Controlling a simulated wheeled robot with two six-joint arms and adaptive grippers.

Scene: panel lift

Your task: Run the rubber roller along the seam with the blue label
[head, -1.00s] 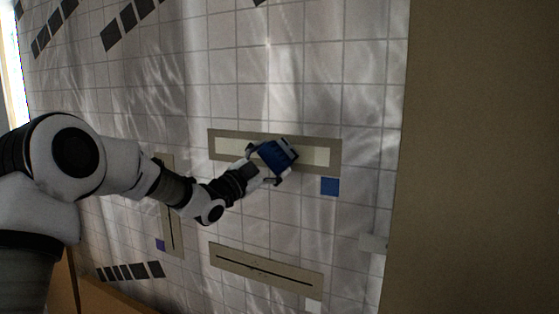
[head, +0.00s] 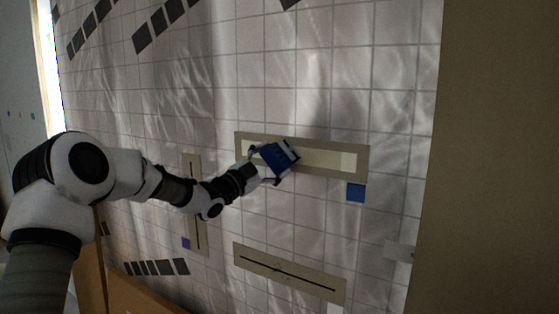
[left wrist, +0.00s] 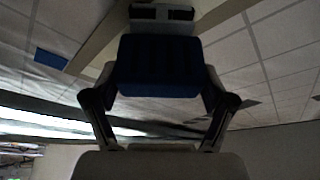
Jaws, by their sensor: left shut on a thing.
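My left gripper (head: 265,166) is shut on a tool with a blue body (head: 280,158), taken to be the rubber roller. It is held against or just in front of the upper wall plate (head: 358,153), left of its middle. The plate carries a long pale strip (head: 320,157), the seam; its right end looks whiter. The blue label (head: 356,192) is a square below the plate's right end. In the left wrist view the blue body (left wrist: 158,65) sits between the fingers, with a pale and dark part beyond it. Contact cannot be told. My right gripper is not in view.
A lower plate with a dark slit (head: 290,272) and a vertical plate with a purple label (head: 186,243) are on the same tiled wall. A small pale piece (head: 399,250) is at the right. A brown surface (head: 500,150) borders the wall.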

